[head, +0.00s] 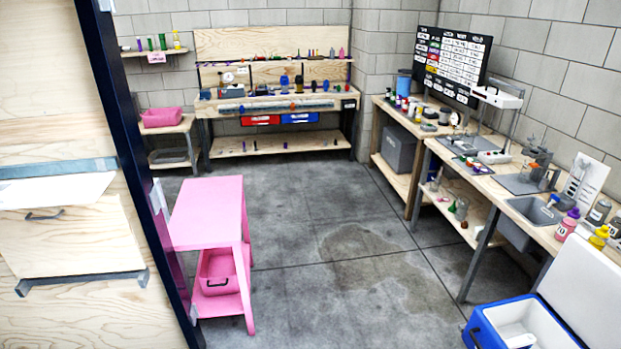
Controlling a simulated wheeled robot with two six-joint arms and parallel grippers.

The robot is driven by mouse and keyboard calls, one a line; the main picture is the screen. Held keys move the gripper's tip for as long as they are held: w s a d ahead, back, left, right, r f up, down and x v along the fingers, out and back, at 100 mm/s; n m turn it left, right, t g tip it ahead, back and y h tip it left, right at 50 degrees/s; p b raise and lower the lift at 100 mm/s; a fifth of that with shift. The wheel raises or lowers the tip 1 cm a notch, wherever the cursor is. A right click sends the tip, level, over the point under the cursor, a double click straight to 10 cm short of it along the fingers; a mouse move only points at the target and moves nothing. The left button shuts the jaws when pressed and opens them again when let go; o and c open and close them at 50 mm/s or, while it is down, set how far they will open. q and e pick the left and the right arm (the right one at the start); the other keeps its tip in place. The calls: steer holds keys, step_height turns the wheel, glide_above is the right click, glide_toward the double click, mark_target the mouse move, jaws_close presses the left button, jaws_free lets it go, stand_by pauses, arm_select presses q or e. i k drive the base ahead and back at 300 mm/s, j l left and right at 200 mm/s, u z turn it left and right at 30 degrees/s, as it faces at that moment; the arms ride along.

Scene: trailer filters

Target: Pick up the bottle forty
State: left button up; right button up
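I cannot make out a bottle marked forty in the head view. Several bottles stand at the near end of the right workbench (536,226). A pink bottle with a purple cap (566,227) has a label that seems to read 10. A grey bottle with a dark cap (598,212) and a yellow bottle (599,238) stand beside it, their labels too small to read. More small bottles (402,103) stand at the far end of the right-hand benches. Neither of my grippers is in view.
A pink table (209,208) with a pink bin (217,270) stands at centre left. A blue cooler (520,325) with its white lid up is at lower right. A back workbench (270,103) lines the far wall. The concrete floor (350,235) between is clear.

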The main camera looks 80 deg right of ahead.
mark_target(599, 243)
steer(key=z, duration=4.6)
steer(key=i+j+z, duration=0.1)
steer(key=i+j, duration=0.3)
steer(key=i+j+z, duration=0.1)
steer(key=i+j, duration=0.25)
steer(key=i+j+z, duration=0.15)
steer(key=i+j, duration=0.25)
steer(key=i+j+z, duration=0.1)
steer(key=i+j, duration=0.2)
steer(key=j, duration=0.3)
steer(key=i+j+z, duration=0.1)
steer(key=i+j, duration=0.25)
steer(key=j, duration=0.15)
